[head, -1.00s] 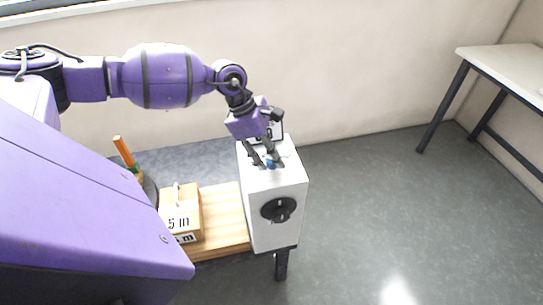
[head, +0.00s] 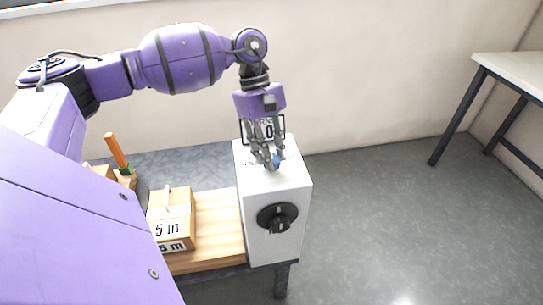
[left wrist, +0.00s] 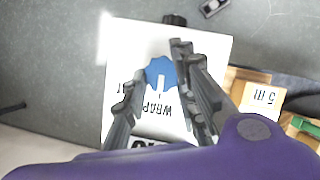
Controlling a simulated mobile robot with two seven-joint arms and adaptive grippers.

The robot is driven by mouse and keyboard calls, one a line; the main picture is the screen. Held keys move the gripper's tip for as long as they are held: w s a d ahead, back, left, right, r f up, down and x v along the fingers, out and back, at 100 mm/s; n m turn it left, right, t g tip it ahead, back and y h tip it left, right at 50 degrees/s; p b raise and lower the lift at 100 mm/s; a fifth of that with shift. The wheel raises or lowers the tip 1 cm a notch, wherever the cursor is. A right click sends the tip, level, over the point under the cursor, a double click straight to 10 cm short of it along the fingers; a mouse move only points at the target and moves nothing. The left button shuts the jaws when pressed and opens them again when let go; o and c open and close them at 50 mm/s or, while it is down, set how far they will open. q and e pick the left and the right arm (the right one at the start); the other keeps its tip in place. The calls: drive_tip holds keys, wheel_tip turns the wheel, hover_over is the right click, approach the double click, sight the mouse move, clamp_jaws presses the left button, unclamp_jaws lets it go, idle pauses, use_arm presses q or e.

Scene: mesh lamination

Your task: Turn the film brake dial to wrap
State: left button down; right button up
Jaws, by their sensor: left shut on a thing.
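The white box (head: 258,185) stands at the table's right end. On its top is the blue film brake dial (head: 277,161), largely covered by my fingers in the head view. The dial shows more clearly in the left wrist view (left wrist: 159,70), with a pale pointer mark on the side by the printed word WRAP (left wrist: 158,107). My left gripper (head: 271,163) points down at the box top and is shut on the dial, a finger on either side. Other print beside the dial is partly hidden by a finger. My right gripper is not in view.
A black knob (head: 278,219) sits on the box's front face. A sign (head: 263,129) stands behind my gripper. Left of the box are a wooden board (head: 218,225) and a wooden block marked 5 m (head: 174,215). Open floor lies to the right.

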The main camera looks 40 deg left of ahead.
use_arm(q)
drive_tip(key=shift+w+r+m, duration=0.3)
drive_tip(key=shift+w, duration=0.05)
drive_tip(key=c, duration=1.6)
unclamp_jaws()
drive_tip(key=shift+d, duration=0.1)
drive_tip(key=shift+o, duration=0.2)
drive_tip(key=shift+f, duration=0.15)
drive_tip(key=shift+s+f, duration=0.1)
drive_tip(key=v, duration=1.2)
